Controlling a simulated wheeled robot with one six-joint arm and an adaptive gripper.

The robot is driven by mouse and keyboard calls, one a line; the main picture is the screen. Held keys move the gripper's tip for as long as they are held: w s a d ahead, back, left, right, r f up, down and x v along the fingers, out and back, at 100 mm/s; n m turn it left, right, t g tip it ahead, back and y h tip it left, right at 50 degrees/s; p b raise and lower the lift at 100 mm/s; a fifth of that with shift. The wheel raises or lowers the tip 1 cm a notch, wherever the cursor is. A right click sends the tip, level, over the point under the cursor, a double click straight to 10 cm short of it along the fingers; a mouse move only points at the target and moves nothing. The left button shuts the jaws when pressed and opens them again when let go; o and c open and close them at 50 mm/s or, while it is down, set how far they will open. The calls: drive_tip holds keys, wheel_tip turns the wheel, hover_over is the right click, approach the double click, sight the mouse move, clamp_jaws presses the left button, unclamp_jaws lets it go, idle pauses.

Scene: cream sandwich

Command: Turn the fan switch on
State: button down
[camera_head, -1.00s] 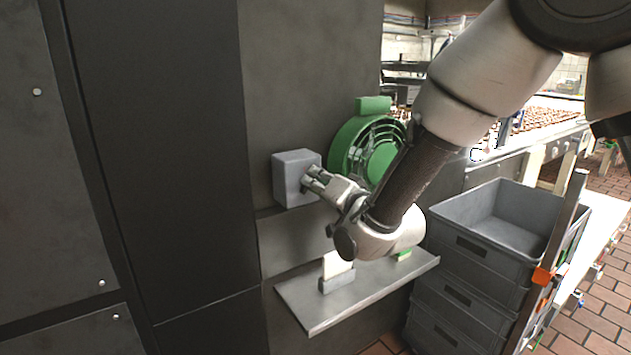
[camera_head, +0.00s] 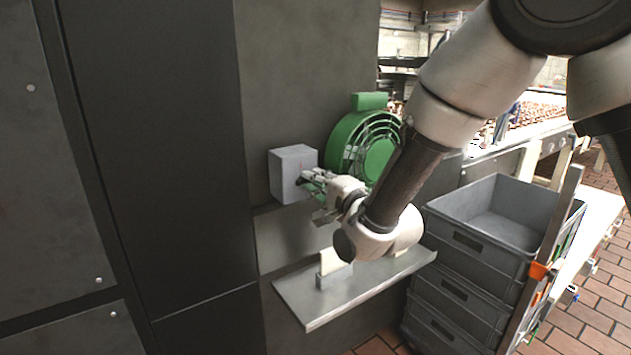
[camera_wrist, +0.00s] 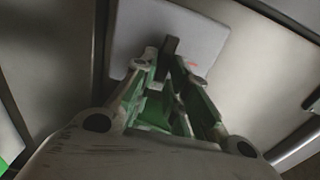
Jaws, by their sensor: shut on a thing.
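The fan switch is a grey box (camera_head: 291,165) on the dark wall, left of the green fan (camera_head: 346,137). In the wrist view its pale front plate (camera_wrist: 200,45) carries a small dark lever (camera_wrist: 170,44) and a small red mark beside it. My gripper (camera_head: 306,180) is at the box's front face. In the wrist view my gripper (camera_wrist: 163,64) has its fingertips close together at the lever, shut on it. The lever's lower part is hidden between the fingers, and in the head view the lever is hidden by my gripper.
A metal shelf (camera_head: 350,298) with a small pale card in a grey holder (camera_head: 334,272) is below my wrist. Stacked grey crates (camera_head: 470,262) stand to the right. A bench with an orange clamp (camera_head: 540,270) is at far right. Dark panels fill the left.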

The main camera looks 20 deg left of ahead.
idle(0.3)
drive_tip(key=c, duration=1.5)
unclamp_jaws()
drive_tip(key=shift+d, duration=0.1)
drive_tip(key=v, duration=0.7)
drive_tip(key=shift+s+d, duration=0.1)
drive_tip(key=shift+s, duration=0.05)
drive_tip(key=shift+f, duration=0.1)
